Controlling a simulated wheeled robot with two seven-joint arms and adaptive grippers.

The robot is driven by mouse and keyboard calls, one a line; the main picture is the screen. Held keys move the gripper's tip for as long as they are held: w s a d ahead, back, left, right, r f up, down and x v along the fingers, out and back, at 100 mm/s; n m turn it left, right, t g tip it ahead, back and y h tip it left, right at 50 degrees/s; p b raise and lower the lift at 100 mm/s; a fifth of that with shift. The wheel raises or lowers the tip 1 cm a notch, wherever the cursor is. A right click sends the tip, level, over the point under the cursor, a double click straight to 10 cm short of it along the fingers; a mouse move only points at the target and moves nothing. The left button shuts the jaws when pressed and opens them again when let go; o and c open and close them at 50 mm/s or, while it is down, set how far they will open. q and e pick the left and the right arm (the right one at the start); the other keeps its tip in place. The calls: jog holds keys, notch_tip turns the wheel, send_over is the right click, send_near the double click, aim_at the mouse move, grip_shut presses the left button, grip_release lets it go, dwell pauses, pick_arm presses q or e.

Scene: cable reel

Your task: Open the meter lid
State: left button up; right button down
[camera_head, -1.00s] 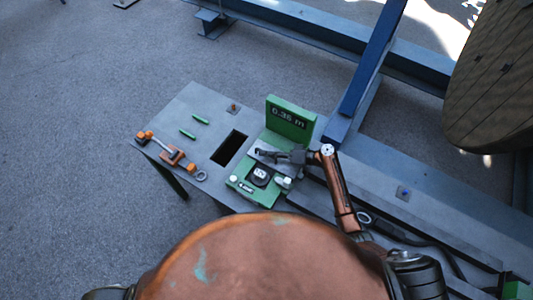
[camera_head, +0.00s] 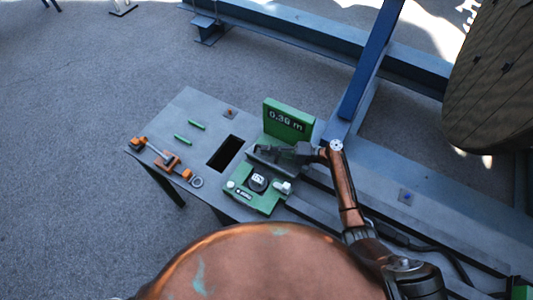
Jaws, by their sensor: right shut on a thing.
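The green meter (camera_head: 252,201) sits on the grey bench, with a dark round part and white fittings on its base. Its upright green display panel (camera_head: 288,114) reads about 0.36 m. A grey plate, which looks like the meter lid (camera_head: 272,163), stands tilted up between the base and the panel. My right gripper (camera_head: 268,151) reaches in from the right and is shut at the upper edge of this lid. The fingertips are small and partly blend with the lid. My left gripper is not in view.
The grey bench (camera_head: 190,107) has a dark rectangular opening (camera_head: 224,153) left of the meter. Green rods (camera_head: 183,139) and an orange clamp tool (camera_head: 167,160) lie further left. A blue post (camera_head: 370,62) rises behind, and a large wooden reel (camera_head: 492,85) stands at the right.

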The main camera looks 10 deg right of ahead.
jog(key=shift+d, duration=0.1)
jog(key=c, duration=2.3)
grip_release()
jog(key=v, duration=1.2)
jog(key=shift+o, duration=0.7)
